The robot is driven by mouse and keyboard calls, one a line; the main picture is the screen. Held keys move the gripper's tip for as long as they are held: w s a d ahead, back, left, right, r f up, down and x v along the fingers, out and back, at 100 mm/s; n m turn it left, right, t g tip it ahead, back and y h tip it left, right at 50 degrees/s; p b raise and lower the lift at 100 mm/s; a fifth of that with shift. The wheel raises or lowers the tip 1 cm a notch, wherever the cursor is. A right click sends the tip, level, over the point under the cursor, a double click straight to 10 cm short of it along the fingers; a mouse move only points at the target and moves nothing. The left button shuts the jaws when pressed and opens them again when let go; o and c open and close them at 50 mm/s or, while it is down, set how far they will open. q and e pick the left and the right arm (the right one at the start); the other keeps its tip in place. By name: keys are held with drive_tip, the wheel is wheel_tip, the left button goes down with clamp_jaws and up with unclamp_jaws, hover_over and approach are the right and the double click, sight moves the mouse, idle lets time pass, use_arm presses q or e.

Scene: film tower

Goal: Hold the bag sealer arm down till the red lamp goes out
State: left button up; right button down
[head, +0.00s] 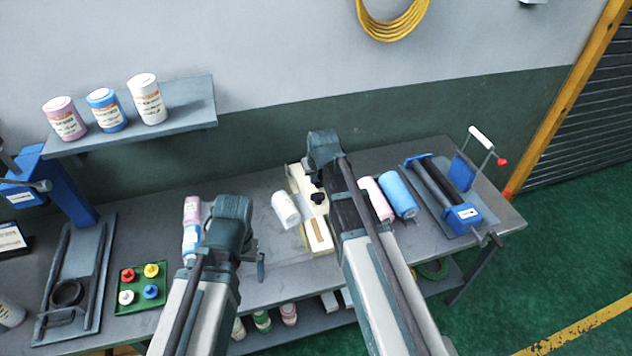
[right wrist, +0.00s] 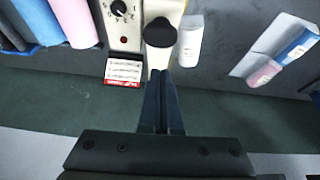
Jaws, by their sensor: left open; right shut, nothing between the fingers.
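The cream bag sealer (head: 296,181) stands on the bench, partly hidden by my right arm in the head view. Its arm carries a black knob (head: 318,198), which also shows in the right wrist view (right wrist: 160,32). In that view a small dark red spot (right wrist: 123,40), perhaps the lamp, is on the panel under the dial (right wrist: 118,8); I cannot tell whether it is lit. My right gripper (right wrist: 160,75) is shut and empty, its tips beside the knob; contact is unclear. My left gripper (head: 261,267) is open and empty, over the bench's front part, left of the sealer.
A green tray (head: 128,306) with small coloured pieces is at left.

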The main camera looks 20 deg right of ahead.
use_arm(q)
drive_tip(key=shift+f+b, duration=1.1)
drive_tip(key=shift+f, duration=0.55)
use_arm(e)
drive_tip(key=shift+s+d+f, duration=0.1)
drive_tip(key=shift+s+f, duration=0.3)
drive_tip(key=shift+f, duration=0.45)
drive_tip(key=shift+s+f, duration=0.35)
drive_tip(key=shift+f, duration=0.5)
